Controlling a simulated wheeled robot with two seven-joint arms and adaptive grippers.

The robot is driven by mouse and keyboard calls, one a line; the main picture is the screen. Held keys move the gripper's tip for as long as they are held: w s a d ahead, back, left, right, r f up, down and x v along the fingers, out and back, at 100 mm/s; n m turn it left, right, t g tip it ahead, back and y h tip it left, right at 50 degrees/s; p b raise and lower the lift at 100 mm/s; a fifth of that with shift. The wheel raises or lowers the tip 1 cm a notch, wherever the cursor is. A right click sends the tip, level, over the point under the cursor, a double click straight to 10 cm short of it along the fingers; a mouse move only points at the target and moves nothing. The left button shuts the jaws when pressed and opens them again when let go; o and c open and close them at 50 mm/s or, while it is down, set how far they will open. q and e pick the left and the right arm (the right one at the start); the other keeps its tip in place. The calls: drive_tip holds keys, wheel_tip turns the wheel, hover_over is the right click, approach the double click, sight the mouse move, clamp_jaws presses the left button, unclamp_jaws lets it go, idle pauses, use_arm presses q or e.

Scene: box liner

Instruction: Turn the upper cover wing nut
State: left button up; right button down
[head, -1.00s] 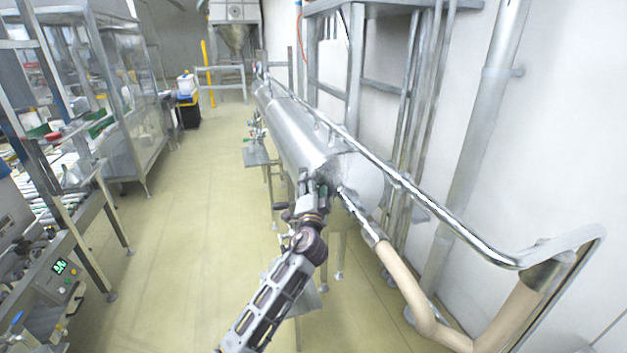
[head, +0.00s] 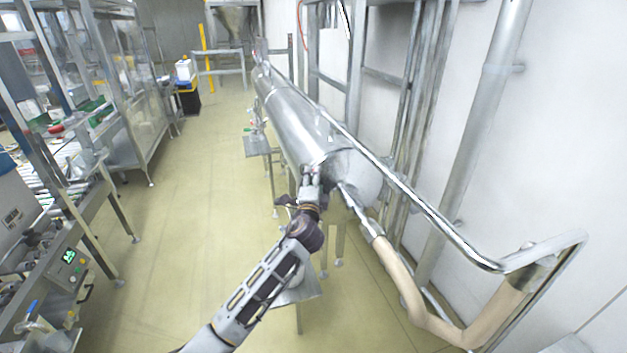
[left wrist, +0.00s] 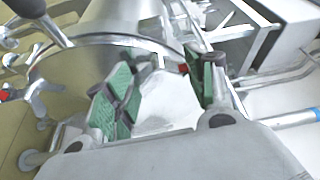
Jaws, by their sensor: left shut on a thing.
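The long steel cylinder (head: 290,115) lies along the wall in the head view, with a round end cover (head: 350,178) facing me. My left gripper (head: 313,172) is at the near left edge of that cover. In the left wrist view, its two green-padded fingers (left wrist: 163,88) stand on either side of a small silver piece (left wrist: 145,72), which I take to be the upper cover wing nut. They are shut on it, though the contact is partly hidden. Another silver fastener (left wrist: 42,95) shows at the left, clear of the fingers. My right gripper is not in view.
A long bent steel rail (head: 440,215) runs right of the cylinder. A beige hose (head: 405,290) joins the cylinder's end by a metal pipe. A small side table (head: 258,145) stands left of the cylinder. The floor (head: 185,230) to the left is open.

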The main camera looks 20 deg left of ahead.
use_arm(q)
drive_tip(key=shift+m, duration=0.3)
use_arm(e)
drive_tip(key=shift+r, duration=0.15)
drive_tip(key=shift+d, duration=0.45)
use_arm(q)
drive_tip(key=o, duration=1)
drive_tip(key=shift+r+v, duration=0.2)
drive_tip(key=shift+v, duration=5.8)
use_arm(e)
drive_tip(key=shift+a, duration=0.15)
